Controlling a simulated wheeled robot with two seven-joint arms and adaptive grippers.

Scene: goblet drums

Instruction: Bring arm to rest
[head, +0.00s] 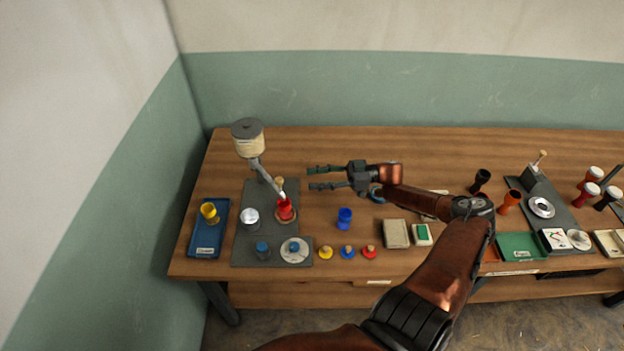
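My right arm (450,250) reaches in from the bottom and bends at the elbow over the table's front. My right gripper (311,179) points left over the wooden table (330,145). Its two fingers are apart with nothing visible between them. It is right of a red goblet drum (285,212) and above and behind a blue one (344,219), apart from both in the picture. My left gripper is out of view.
A lamp-like device (250,145) leans over the grey mat (248,187). A blue tray (205,245) holds a yellow goblet. Small knobbed discs (348,252) and boxes (396,232) line the front. The right side has a green tray (520,246) and several drums. The back strip is clear.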

